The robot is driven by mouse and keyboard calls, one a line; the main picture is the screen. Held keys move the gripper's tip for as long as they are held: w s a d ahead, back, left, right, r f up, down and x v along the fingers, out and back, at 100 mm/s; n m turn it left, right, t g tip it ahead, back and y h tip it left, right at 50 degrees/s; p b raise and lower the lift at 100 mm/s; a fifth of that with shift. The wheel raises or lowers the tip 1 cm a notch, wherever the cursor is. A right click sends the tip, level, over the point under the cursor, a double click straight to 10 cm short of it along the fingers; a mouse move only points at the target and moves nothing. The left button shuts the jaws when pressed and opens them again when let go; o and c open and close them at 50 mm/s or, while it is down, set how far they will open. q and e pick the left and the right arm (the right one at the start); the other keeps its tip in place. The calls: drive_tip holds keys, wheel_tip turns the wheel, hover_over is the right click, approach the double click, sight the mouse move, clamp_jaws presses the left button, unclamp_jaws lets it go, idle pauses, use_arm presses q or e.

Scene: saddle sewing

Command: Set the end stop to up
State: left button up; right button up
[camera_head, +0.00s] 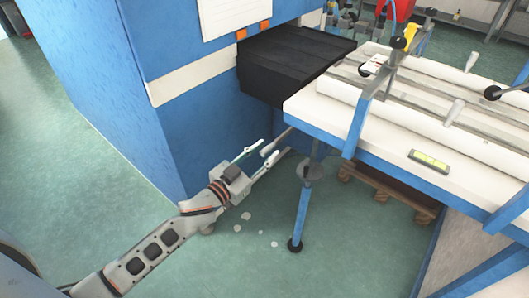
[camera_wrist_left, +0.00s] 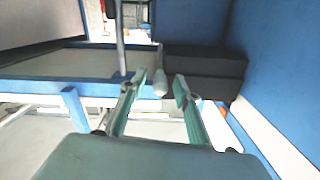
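A grey tapered handle (camera_head: 270,147) sticks out below the near left corner of the white table; it looks like the end stop's lever, though its mounting is hidden under the table. My left gripper (camera_head: 268,146) is open in the head view, with its two thin fingers pointing up and right toward this handle. In the left wrist view the handle (camera_wrist_left: 160,84) shows between the two open fingertips (camera_wrist_left: 159,82), with a gap on both sides. The fingers do not appear to touch it. My right gripper is not in view.
The white table (camera_head: 310,102) has blue legs, rails, clamps and a yellow-green level (camera_head: 429,161). A black stepped block (camera_head: 290,62) juts from the blue cabinet (camera_head: 190,45) beside the handle. A wooden pallet (camera_head: 392,190) lies under the table.

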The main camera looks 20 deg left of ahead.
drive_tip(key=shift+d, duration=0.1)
use_arm(q)
clamp_jaws()
drive_tip(key=r+p, duration=0.2)
drive_tip(key=r, duration=0.1)
drive_tip(key=shift+w+r, duration=0.15)
drive_tip(key=shift+w, duration=0.05)
drive_tip(key=shift+r+p, duration=0.4)
drive_tip(key=shift+p, duration=0.15)
drive_tip(key=shift+f, duration=0.1)
drive_tip(key=shift+c, duration=0.7)
unclamp_jaws()
drive_tip(key=shift+o, duration=0.7)
drive_tip(key=shift+s, duration=0.1)
drive_tip(key=shift+f, duration=0.1)
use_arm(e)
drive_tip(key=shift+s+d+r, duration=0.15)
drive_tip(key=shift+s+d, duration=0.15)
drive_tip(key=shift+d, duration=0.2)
